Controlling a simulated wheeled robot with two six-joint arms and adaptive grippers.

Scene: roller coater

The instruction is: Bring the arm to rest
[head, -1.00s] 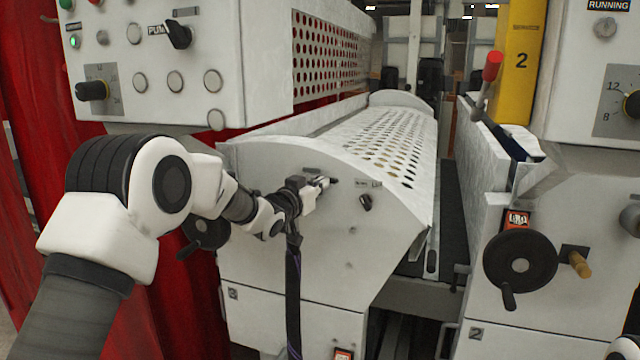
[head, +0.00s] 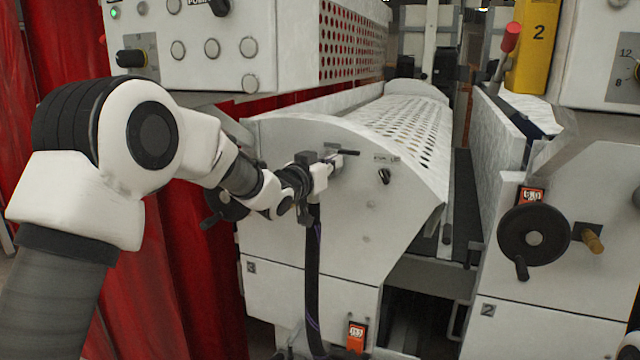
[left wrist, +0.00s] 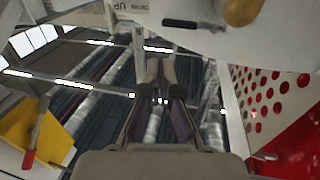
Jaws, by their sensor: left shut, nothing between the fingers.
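My left gripper (head: 322,174) is shut and empty, in front of the white side plate of the perforated roller cover (head: 350,215). The arm reaches in from the left. A small dark handle (head: 345,152) sticks out beside the fingertips; I cannot tell whether they touch it. In the left wrist view the closed fingers (left wrist: 160,72) point at a blurred view of the hall roof, with nothing between them. My right gripper is not in view.
A control panel (head: 205,47) with buttons and knobs hangs above the arm. A black handwheel (head: 533,238) and a red-tipped lever (head: 511,38) are on the right unit. A red curtain (head: 180,270) is behind the arm. In the left wrist view a perforated panel (left wrist: 262,98) is on the right.

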